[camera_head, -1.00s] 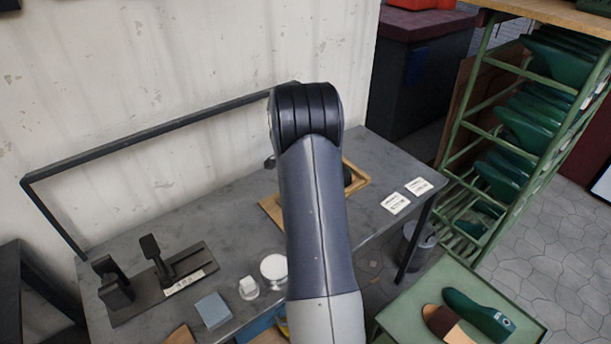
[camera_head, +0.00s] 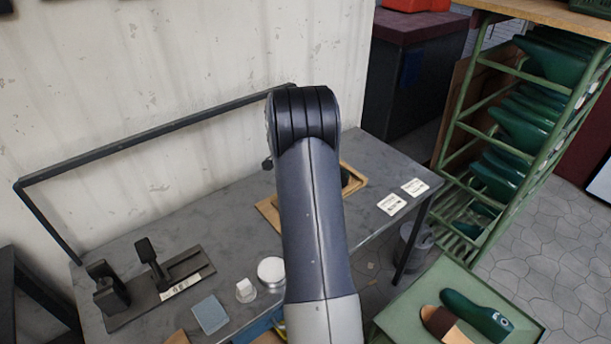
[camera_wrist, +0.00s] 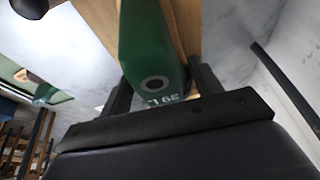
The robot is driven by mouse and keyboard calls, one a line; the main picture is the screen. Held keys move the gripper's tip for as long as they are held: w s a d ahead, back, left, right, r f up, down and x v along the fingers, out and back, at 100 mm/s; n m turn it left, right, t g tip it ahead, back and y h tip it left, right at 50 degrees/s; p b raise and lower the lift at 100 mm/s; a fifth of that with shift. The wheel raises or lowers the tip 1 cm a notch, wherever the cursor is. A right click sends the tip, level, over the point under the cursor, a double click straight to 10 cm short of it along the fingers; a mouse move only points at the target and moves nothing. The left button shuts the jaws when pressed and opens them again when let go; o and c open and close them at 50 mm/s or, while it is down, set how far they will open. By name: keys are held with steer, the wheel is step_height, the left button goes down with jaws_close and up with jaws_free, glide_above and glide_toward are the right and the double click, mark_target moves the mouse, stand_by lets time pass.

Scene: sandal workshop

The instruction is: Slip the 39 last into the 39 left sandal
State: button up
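A green last (camera_wrist: 150,50) with a dark round hole and white markings reading like "39 L", upside down, fills the middle of the wrist view. My gripper (camera_wrist: 162,92) has one dark finger on each side of this last and appears shut on it. In the head view my arm hides my gripper and the held last. A wooden board (camera_head: 268,214) lies on the grey bench there, with a dark object (camera_head: 345,177) on it, mostly hidden. I cannot make out the left sandal clearly.
The grey bench (camera_head: 235,200) also carries a black fixture (camera_head: 160,285), a blue-grey block (camera_head: 210,314), small white containers (camera_head: 270,270) and two labels (camera_head: 391,204). A green table (camera_head: 410,308) holds another green last (camera_head: 478,313) and a brown piece (camera_head: 440,324). A rack of green lasts (camera_head: 520,130) stands right.

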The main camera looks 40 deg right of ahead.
steer(key=shift+o, duration=0.3)
steer(key=v, duration=1)
steer(key=shift+a+r+b, duration=0.1)
steer(key=shift+r+b, duration=0.2)
steer(key=shift+r, duration=0.1)
steer(key=x, duration=1)
steer(key=shift+f+p, duration=0.2)
steer(key=shift+p, duration=0.1)
steer(key=shift+f, duration=0.2)
steer(key=shift+a, duration=0.5)
